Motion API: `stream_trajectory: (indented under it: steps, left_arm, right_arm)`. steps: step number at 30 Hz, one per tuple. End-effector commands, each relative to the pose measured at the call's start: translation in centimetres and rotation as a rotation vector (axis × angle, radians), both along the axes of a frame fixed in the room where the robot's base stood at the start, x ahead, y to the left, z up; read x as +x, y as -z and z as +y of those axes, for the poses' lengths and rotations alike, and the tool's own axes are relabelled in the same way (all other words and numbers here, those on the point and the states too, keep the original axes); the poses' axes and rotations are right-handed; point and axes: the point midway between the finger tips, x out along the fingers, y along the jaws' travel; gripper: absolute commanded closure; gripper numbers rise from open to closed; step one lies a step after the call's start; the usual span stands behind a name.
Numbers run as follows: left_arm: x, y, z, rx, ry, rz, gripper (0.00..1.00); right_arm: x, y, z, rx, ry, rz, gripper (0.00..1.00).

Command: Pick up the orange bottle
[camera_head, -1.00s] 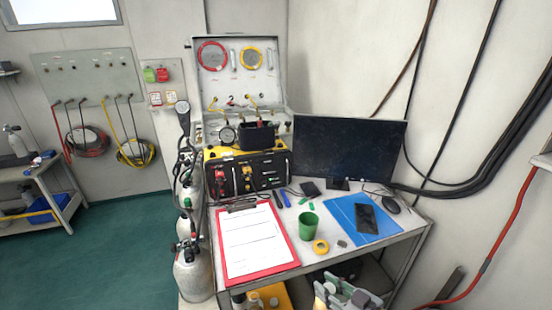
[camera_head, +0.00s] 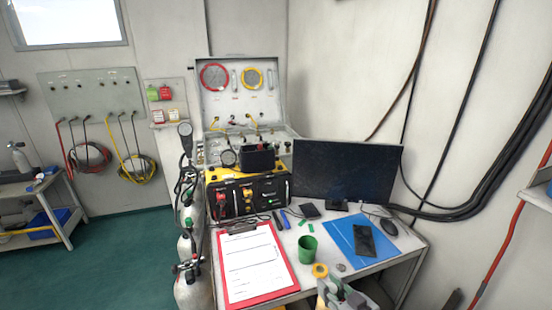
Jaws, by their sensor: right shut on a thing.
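My right gripper (camera_head: 340,295) is at the bottom edge of the view, at the table's front edge, and only partly shows. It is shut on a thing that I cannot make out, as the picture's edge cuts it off. I cannot pick out an orange bottle for sure. My left gripper is not in view.
The table holds a red clipboard (camera_head: 284,254), a green cup (camera_head: 307,248), a yellow tape roll (camera_head: 320,270), a blue mat (camera_head: 348,231) with a black phone (camera_head: 364,240), and a monitor (camera_head: 346,170). An open panel case (camera_head: 241,105) stands behind. Gas cylinders (camera_head: 192,290) stand at the left.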

Motion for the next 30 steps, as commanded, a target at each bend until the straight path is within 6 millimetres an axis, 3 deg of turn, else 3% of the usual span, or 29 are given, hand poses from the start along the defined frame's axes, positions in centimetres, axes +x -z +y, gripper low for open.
stream_trajectory:
  steps: [12, 30]
  left_arm:
    - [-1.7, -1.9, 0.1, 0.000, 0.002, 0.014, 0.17]
    - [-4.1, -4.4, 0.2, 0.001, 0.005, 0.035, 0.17]
  right_arm:
    - [1.3, -2.6, -1.3, 0.004, 0.115, -0.004, 1.00]
    - [2.2, -4.6, -3.9, 0.004, 0.289, -0.002, 1.00]
